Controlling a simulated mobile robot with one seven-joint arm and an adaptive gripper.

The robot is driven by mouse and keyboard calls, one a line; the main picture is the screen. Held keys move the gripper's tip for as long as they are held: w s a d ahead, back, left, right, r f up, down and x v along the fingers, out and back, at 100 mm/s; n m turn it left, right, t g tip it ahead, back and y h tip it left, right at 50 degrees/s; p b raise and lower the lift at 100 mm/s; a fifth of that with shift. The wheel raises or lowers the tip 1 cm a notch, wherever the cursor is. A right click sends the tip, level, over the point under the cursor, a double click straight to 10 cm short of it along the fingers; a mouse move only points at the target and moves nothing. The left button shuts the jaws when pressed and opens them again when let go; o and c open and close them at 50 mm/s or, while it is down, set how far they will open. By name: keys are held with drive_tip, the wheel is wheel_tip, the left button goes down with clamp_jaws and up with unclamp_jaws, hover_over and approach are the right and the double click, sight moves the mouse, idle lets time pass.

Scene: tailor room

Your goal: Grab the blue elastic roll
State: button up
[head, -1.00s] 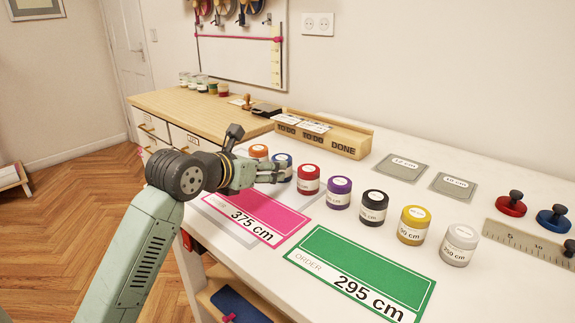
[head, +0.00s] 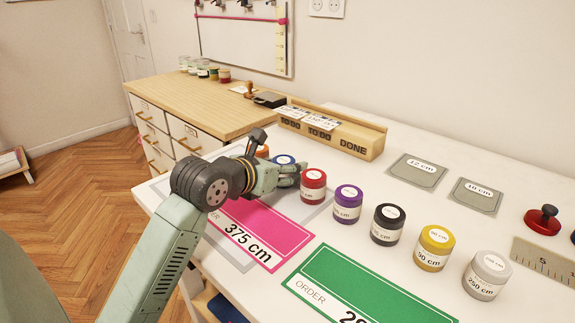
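A row of short labelled rolls stands on the white table (head: 420,160). The blue roll (head: 284,159) is second from the left, upright, with a white label on top. Its lower part is hidden behind my gripper (head: 297,175). My gripper reaches in from the left, low over the table, with its fingertips just in front of the blue roll and close to the red roll (head: 313,187). I cannot tell whether the fingers touch the blue roll or how far apart they are.
The orange roll (head: 262,152) is partly hidden behind my gripper. Purple (head: 347,204), black (head: 387,224), yellow (head: 435,248) and white (head: 487,275) rolls continue rightward. Pink (head: 262,232) and green (head: 350,285) order cards lie in front. A wooden box (head: 355,140) stands behind.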

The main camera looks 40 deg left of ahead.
drive_tip(key=c, duration=0.9)
drive_tip(key=shift+r, duration=0.1)
